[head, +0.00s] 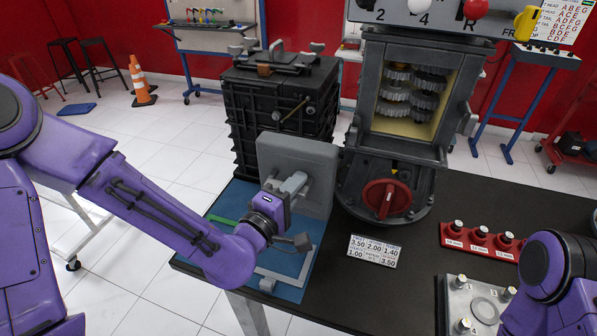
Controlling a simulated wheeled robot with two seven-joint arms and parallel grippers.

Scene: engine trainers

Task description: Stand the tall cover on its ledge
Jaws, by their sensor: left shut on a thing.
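The tall cover (308,160) is a grey, upright rectangular plate with a grey handle on its near face. My left gripper (292,184) is shut on it at that handle, and the purple wrist hides part of the lower left. The cover stands nearly vertical above the rear of a blue mat (232,205); whether its lower edge touches anything is unclear. The grey gearbox (360,130) stands to its right, with an open front showing gears. I cannot make out which surface is the cover's ledge. My right arm shows at the lower right, but its gripper is out of view.
A black ribbed case (252,112) stands behind the cover. A red knob (386,198) sits low on the gearbox, with a number card (373,250) in front. A red holder (460,238) and a metal plate (457,300) are at the right.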

